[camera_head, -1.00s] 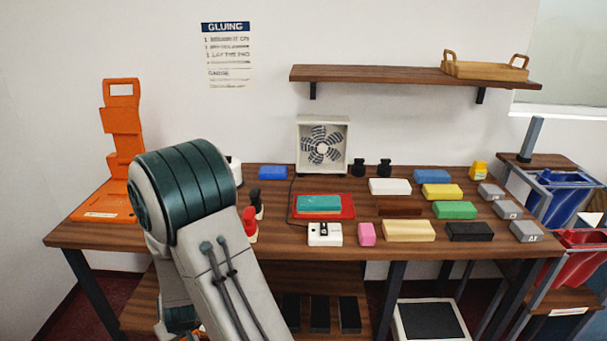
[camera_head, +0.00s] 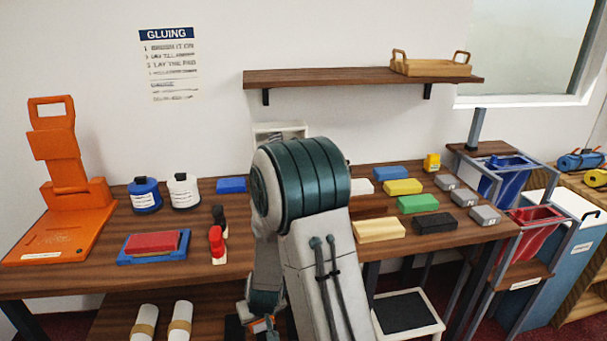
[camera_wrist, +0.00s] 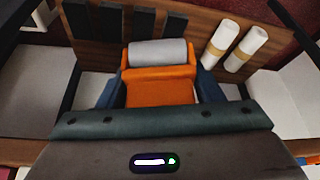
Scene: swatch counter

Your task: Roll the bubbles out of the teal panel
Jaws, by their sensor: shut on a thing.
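My gripper (camera_wrist: 160,92) is shut on an orange-handled roller (camera_wrist: 160,72) with a grey cylinder, seen in the wrist view between its dark blue fingers. The roller's grey cylinder (camera_wrist: 157,52) points away from the palm, over the lower shelf area. In the head view my arm hangs down in front of the counter, with a bit of orange showing near its lower end. The teal panel is not visible now; my arm covers the middle of the counter (camera_head: 190,270). A red panel (camera_head: 152,242) lies on a blue tray (camera_head: 140,259) at the left.
A tall orange press (camera_head: 62,170) stands at the left end. Two jars, blue (camera_head: 145,195) and white (camera_head: 183,191), and red and black bottles stand beside it. Colored blocks fill the right side. White rolls (camera_head: 145,322) lie on the lower shelf. Bins (camera_head: 535,217) stand at the right.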

